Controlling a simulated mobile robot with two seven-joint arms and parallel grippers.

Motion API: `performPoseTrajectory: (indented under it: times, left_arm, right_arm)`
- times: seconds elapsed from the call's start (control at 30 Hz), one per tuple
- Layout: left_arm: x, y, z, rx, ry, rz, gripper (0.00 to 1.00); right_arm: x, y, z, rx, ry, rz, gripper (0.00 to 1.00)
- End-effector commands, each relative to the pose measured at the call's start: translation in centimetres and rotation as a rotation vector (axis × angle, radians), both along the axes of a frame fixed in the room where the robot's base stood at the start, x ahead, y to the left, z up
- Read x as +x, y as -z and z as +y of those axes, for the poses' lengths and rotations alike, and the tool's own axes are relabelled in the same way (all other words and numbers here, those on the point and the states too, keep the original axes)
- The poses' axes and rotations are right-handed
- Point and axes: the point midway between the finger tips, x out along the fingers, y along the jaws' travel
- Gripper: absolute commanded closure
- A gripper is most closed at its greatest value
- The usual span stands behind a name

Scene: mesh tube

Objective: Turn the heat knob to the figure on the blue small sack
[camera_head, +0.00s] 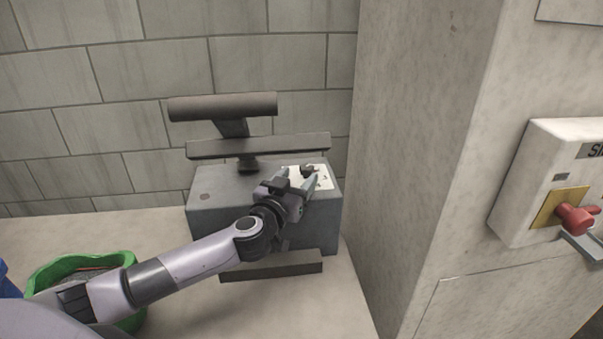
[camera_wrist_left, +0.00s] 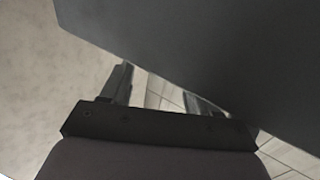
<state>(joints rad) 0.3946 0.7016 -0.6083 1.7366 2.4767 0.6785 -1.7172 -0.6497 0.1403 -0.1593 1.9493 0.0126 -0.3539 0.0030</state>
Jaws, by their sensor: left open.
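A small dark knob (camera_head: 308,168) stands on the white plate (camera_head: 323,180) on top of the grey machine (camera_head: 225,210). My left gripper (camera_head: 298,177) is open at the knob, its two fingers spread over the plate on the near side; I cannot tell whether they touch the knob. In the left wrist view, the two fingers (camera_wrist_left: 157,92) are apart, with a large dark grey surface (camera_wrist_left: 230,45) close above. The knob is not seen there. No blue sack with a readable figure shows; only a blue edge (camera_head: 7,283) appears at far left. The plate's figures are too small to read.
Dark bars (camera_head: 258,146) rise above the machine's back. A green tub (camera_head: 80,262) stands at left, partly behind my left arm. A concrete pillar (camera_head: 415,150) is close on the right. A box with a red handle (camera_head: 573,218) is mounted at far right.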

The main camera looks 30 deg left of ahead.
Motion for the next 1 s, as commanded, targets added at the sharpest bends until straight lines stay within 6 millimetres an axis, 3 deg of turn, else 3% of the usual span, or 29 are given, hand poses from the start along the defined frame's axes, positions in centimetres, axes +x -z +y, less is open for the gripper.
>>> performPoseTrajectory:
  times: [0.3,0.77,0.87,1.0]
  left_arm:
    - [-3.1,0.0,-0.3,0.001,0.001,0.000,0.40]
    - [-3.3,-0.2,-0.6,-0.002,0.010,-0.012,0.40]
    - [-3.1,-1.1,-1.6,-0.009,0.054,-0.057,0.40]
    - [-3.1,-3.0,-4.8,-0.022,0.204,-0.167,0.40]
  right_arm:
    - [0.0,0.0,0.0,0.000,0.000,0.000,0.57]
    - [0.0,0.0,0.0,0.000,0.000,0.000,0.57]
    - [0.0,0.1,0.0,0.001,0.001,0.000,0.57]
    - [0.0,0.2,0.1,0.001,0.001,0.000,0.57]
